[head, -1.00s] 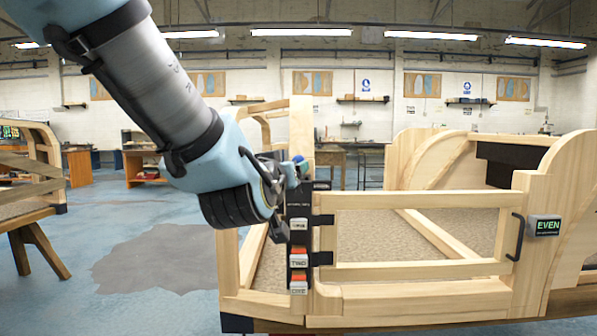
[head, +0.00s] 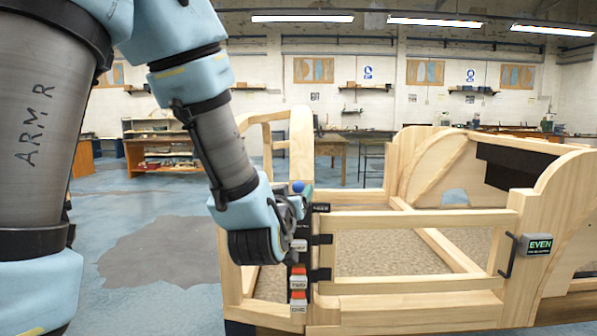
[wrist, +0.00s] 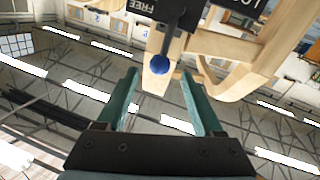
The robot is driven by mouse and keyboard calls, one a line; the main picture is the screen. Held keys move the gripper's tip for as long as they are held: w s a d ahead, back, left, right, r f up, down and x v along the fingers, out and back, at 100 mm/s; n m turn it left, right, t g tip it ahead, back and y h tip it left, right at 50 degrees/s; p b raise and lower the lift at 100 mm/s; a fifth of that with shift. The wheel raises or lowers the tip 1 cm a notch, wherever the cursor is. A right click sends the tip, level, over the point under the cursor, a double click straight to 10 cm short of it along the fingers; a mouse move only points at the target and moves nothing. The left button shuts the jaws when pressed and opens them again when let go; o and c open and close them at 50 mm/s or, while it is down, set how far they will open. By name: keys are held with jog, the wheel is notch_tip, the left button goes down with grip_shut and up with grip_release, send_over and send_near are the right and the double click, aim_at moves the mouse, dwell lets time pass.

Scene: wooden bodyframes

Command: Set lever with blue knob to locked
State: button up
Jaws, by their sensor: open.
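The lever's blue knob (head: 298,186) shows at the top of the dark post on the near corner of the wooden frame. In the wrist view the blue knob (wrist: 158,62) sits on a dark stem, between and slightly beyond the tips of my gripper (wrist: 161,76). The two teal fingers are open, with a gap on each side of the knob. A plate reading FREE (wrist: 143,6) is left of the stem, and a partly cut-off plate starting LOC (wrist: 243,10) is to the right. In the head view my gripper (head: 303,200) is at the post, partly hidden by my wrist.
Below are orange-and-white labelled blocks (head: 299,283) on the dark post. A wooden gate (head: 420,250) with a black handle adjoins it on the right. Open blue floor (head: 150,270) lies to the left.

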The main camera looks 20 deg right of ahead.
aim_at(297, 188)
jog(key=shift+w+d+r+p, duration=0.15)
jog(key=shift+r+p, duration=0.05)
jog(key=shift+p, duration=0.2)
jog(key=shift+f+p+x, duration=0.2)
jog(key=shift+p+x, duration=0.35)
jog(key=shift+x, duration=2.05)
jog(key=shift+c, duration=0.3)
grip_shut()
